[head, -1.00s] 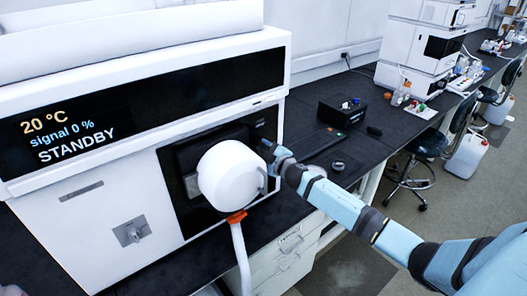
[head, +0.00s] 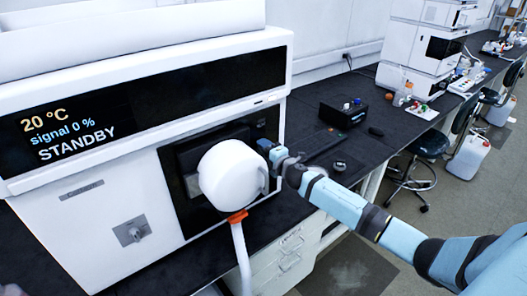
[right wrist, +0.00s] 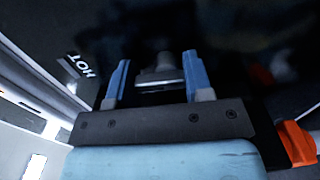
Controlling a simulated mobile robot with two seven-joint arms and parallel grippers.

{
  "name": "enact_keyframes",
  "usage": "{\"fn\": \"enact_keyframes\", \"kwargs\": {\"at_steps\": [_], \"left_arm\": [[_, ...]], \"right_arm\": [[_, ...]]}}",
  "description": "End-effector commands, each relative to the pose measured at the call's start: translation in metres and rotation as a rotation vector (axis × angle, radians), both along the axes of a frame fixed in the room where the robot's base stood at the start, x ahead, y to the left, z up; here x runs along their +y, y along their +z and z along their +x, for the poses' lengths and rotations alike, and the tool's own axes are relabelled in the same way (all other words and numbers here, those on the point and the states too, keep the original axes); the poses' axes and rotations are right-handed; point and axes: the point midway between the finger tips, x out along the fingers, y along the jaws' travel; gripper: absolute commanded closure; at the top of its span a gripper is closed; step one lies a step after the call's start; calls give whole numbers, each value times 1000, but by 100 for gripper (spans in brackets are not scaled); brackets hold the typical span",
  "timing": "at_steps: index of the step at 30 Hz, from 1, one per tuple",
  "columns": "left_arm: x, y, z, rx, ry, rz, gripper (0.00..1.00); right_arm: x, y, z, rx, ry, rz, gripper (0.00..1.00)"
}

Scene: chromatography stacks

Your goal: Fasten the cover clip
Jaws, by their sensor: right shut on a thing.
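A white round cover (head: 228,175) sits on the black front panel of a white instrument, with an orange fitting (head: 237,216) and a white hose below it. My right gripper (head: 268,148) is at the upper right edge of the cover, close to the panel. In the right wrist view, the blue fingers of my right gripper (right wrist: 156,80) stand either side of a small grey metal piece, which looks like the cover clip (right wrist: 160,72). The gripper is shut on it. The clip's far end is dark, and I cannot tell its position. My left gripper is not in view.
The instrument display (head: 120,110) reads 20 °C, signal 0 %, STANDBY. A HOT label (right wrist: 80,66) shows in the right wrist view. A black box (head: 343,113) stands on the dark bench to the right. A stool (head: 427,145) stands beyond my right arm.

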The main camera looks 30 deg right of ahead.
Motion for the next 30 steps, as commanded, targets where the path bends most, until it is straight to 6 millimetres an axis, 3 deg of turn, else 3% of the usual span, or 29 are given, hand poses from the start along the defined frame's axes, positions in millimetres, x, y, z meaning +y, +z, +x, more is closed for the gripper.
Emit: {"fn": "enact_keyframes", "kwargs": {"at_steps": [16, 17, 20, 30], "left_arm": [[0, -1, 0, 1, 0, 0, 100], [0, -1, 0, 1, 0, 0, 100], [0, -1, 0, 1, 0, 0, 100], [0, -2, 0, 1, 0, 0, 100]], "right_arm": [[0, -1, 0, 0, 1, -28, 77], [0, -1, 0, 0, 1, -28, 51], [0, -1, 0, 0, 1, -27, 28], [0, -1, -3, -1, 0, -26, 28]]}}
